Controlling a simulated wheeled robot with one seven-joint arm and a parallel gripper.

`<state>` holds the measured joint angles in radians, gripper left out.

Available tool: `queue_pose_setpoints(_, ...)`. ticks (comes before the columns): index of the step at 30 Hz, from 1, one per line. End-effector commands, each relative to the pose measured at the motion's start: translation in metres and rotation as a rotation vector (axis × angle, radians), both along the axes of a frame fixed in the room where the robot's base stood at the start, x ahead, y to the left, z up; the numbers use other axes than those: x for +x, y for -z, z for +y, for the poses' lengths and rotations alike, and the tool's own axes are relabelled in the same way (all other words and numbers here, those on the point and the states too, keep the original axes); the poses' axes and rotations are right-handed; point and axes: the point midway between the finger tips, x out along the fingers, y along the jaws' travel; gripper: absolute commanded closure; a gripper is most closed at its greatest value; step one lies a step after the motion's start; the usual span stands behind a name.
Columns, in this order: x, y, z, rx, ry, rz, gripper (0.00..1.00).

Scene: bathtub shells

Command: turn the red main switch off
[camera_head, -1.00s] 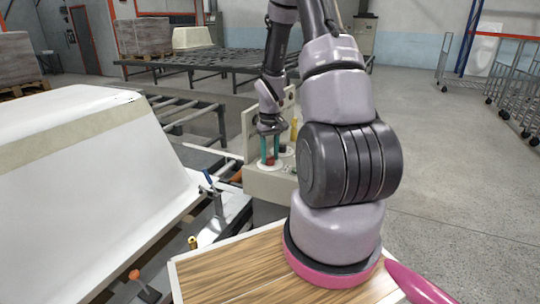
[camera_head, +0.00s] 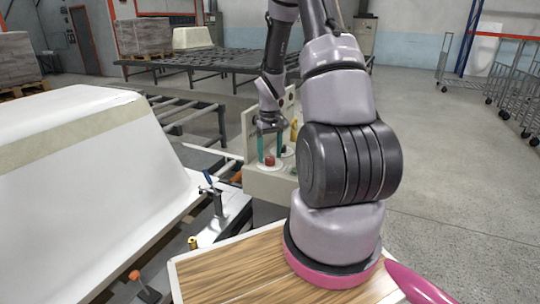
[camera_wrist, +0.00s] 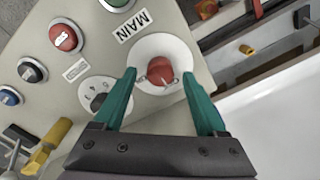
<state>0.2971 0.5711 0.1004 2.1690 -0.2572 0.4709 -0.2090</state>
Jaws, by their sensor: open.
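The red main switch (camera_wrist: 159,72) is a knob on a white round plate, next to a label reading MAIN (camera_wrist: 132,26), on a beige control panel. In the head view the red switch (camera_head: 269,160) shows small on the panel's sloped face. My gripper (camera_wrist: 159,76) is open, with its teal fingers on either side of the red knob. Clear gaps show between the knob and both fingers in the wrist view. In the head view my gripper (camera_head: 270,155) points down over the switch. How deep the fingertips reach cannot be told.
A yellow handle (camera_wrist: 47,146) stands at the panel's edge. A white tub shell (camera_head: 90,190) fills the left.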

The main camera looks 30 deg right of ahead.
Motion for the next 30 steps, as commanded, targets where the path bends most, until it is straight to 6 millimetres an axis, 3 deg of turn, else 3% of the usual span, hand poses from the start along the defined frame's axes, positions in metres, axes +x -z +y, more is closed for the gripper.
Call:
queue_pose_setpoints(9, 0.001, -0.062, 0.000, -0.002, 0.001, -0.006, 0.26)
queue_pose_setpoints(15, 0.001, -0.092, 0.000, -0.001, 0.000, -0.004, 0.26)
queue_pose_setpoints(30, 0.000, -0.100, 0.000, 0.000, 0.000, -0.001, 0.26)
